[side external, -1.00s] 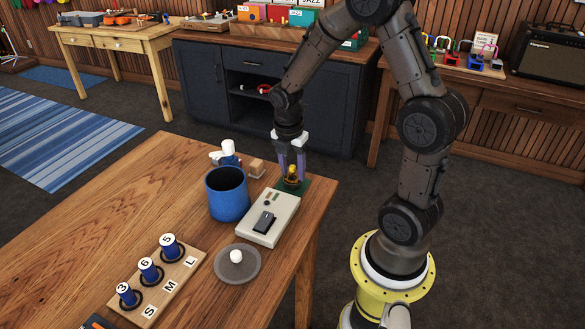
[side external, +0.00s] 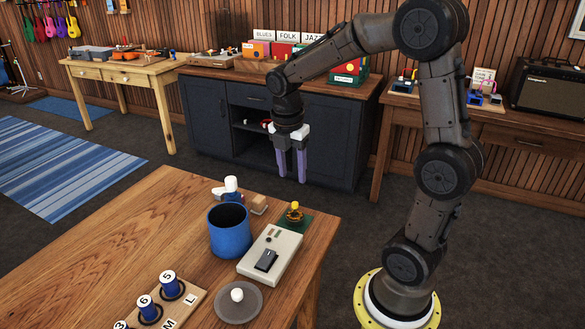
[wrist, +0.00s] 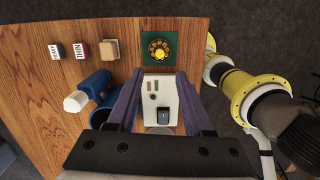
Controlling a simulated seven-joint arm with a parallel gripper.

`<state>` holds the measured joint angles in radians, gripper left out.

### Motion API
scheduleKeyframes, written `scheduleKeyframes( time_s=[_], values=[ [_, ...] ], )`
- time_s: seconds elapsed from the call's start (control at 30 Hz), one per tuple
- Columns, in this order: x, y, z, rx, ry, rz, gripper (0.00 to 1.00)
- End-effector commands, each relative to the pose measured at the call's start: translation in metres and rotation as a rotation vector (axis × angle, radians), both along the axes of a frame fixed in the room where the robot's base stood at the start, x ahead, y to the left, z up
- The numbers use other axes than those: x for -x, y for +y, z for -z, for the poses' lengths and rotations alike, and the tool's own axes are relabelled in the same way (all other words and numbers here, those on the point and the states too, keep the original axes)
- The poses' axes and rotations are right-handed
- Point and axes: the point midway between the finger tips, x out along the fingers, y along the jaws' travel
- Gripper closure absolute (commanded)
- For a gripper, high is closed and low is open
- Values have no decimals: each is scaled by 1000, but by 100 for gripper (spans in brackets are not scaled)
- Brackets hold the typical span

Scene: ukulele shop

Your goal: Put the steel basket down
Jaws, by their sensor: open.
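I cannot make out a steel basket in either view. My gripper (side external: 292,176) is open and empty, raised above the far right end of the wooden table (side external: 120,245). A small round gold-coloured piece (side external: 294,212) stands on a green square pad (side external: 305,223) near that table edge. It also shows in the wrist view (wrist: 159,49), just beyond my open fingertips (wrist: 159,78). My fingers are apart from it and touch nothing.
A grey box with a black switch (side external: 284,250), a blue cup (side external: 230,238) and a grey round dish (side external: 252,302) stand close together. A wooden block (wrist: 109,49) lies left of the pad. A lettered board (side external: 183,312) holds several blue spools. The left tabletop is clear.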

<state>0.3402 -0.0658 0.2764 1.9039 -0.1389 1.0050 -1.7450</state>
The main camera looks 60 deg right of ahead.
Motion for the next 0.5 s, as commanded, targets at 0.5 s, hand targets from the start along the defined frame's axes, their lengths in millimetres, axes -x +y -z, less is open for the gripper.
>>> scheduleKeyframes(
  time_s=[0.5],
  values=[
    [62, 81, -56, -106, -336, 706, 49]
  ],
)
